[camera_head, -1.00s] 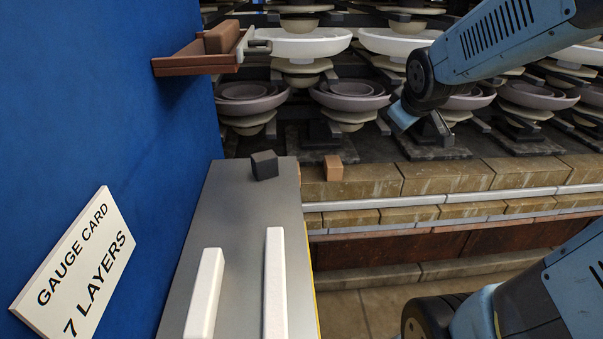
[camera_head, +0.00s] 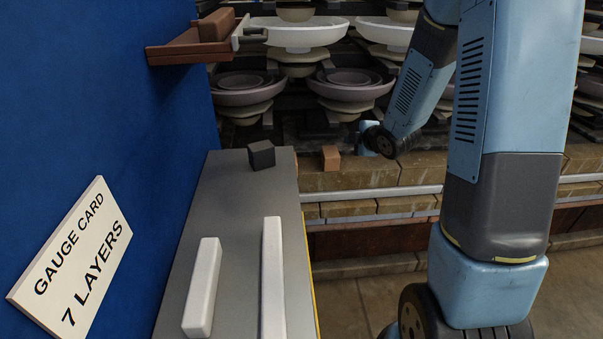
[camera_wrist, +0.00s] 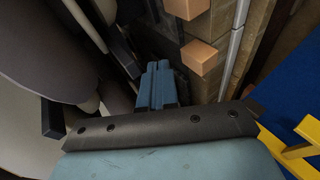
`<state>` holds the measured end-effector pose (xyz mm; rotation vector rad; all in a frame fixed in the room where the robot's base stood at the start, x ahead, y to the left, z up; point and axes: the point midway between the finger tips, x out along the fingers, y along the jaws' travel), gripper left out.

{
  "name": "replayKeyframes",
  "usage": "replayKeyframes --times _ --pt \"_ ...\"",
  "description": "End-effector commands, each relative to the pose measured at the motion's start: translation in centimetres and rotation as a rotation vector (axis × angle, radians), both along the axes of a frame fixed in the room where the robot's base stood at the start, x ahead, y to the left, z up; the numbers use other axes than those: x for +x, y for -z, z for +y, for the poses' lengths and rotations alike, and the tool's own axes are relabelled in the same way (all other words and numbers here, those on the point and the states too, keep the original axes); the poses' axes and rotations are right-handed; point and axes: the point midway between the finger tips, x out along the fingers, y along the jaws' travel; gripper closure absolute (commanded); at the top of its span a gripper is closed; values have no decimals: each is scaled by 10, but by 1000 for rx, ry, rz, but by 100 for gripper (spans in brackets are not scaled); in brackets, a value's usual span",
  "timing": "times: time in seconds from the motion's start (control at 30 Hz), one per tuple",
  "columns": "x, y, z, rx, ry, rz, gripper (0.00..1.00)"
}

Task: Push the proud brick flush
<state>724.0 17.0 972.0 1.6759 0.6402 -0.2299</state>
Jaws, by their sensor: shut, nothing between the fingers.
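A small orange brick (camera_head: 331,158) stands out at the top of the tan masonry ledge, right of the grey bench, in the head view. The wrist view shows two orange bricks, one (camera_wrist: 199,57) near the fingertips and one (camera_wrist: 186,10) at the top edge. I cannot tell which of them matches the head view's brick. My gripper (camera_head: 366,140) is just right of the orange brick in the head view, with its tips partly hidden by my wrist. In the wrist view my blue fingers (camera_wrist: 157,68) are shut and empty, apart from the nearer brick.
A grey bench (camera_head: 225,210) carries a dark cube (camera_head: 261,155) and two white bars (camera_head: 203,285). Pale insulator discs (camera_head: 297,32) stand in stacks behind the ledge. A brown shelf (camera_head: 185,50) and a gauge card (camera_head: 72,258) are on the blue wall at left.

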Motion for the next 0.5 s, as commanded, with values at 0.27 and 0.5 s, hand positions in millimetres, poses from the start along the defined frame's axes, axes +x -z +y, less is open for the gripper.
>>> replayKeyframes --times 0.27,0.5 --pt "6 55 24 -33 -207 -122 100" --pt "-3 95 44 -28 -354 -251 100"
